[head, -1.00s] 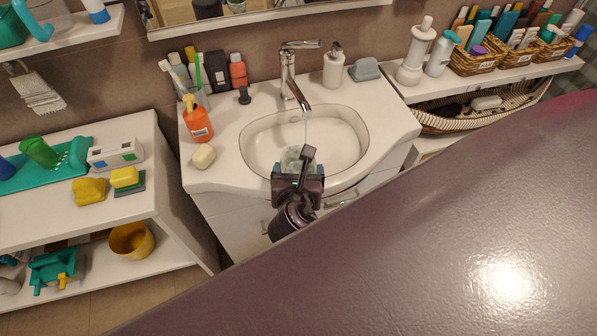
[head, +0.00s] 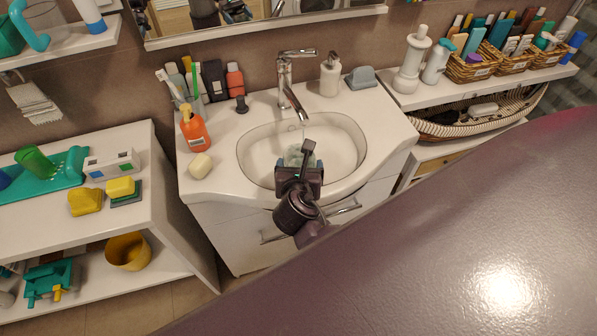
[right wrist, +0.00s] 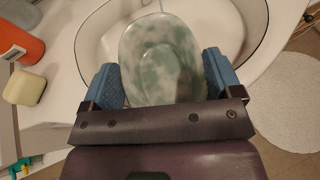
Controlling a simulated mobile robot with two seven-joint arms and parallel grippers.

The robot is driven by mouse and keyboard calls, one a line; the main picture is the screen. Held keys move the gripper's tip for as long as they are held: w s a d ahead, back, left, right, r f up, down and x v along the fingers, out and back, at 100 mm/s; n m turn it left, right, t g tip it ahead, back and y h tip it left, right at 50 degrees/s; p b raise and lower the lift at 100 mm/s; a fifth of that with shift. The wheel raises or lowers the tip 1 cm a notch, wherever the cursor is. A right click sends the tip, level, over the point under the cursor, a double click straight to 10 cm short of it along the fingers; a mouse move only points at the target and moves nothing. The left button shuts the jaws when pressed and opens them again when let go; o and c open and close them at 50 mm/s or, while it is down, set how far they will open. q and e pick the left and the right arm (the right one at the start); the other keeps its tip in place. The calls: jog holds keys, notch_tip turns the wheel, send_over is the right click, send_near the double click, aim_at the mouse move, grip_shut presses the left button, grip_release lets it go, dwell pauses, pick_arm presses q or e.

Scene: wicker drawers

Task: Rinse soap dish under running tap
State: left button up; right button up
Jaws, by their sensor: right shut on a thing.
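The soap dish (right wrist: 160,55), marbled green and white, is between the blue fingers of my right gripper (right wrist: 165,82), which is shut on it. In the head view the dish (head: 296,155) is over the front part of the white basin (head: 258,160), partly hidden by the gripper (head: 298,168). The chrome tap (head: 286,82) stands behind the basin with its spout pointing down toward the dish. A faint thin stream hangs below the spout; I cannot tell exactly where it lands. My left gripper is not in view.
An orange pump bottle (head: 194,130) and a pale soap bar (head: 200,166) stand left of the basin. A white dispenser (head: 330,76) and a blue-grey soap block (head: 361,77) are behind right. A shelf with sponges (head: 120,188) is at left. My own body covers the lower right.

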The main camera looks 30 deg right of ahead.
aim_at(302, 156)
jog(key=shift+f+b+x, duration=0.15)
jog(key=shift+b+x, duration=0.5)
jog(key=shift+x, duration=0.2)
jog(key=shift+f+b+x, duration=0.15)
jog(key=shift+b+x, duration=0.5)
jog(key=shift+x, duration=0.25)
jog(key=shift+d+r+p, duration=0.25)
jog(key=shift+d+p, duration=0.05)
jog(key=shift+p, duration=0.1)
jog(key=shift+w+d+p, duration=0.45)
jog(key=shift+w, duration=0.1)
jog(key=shift+w+d+p, duration=0.6)
jog(key=shift+w+d, duration=0.05)
jog(key=shift+w, duration=0.1)
pick_arm(q)
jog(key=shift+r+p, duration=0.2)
jog(key=shift+p, duration=0.15)
pick_arm(e)
jog(key=shift+w+d, duration=0.65)
jog(key=shift+w, duration=0.15)
jog(key=shift+s+d, duration=0.1)
jog(key=shift+d, duration=0.1)
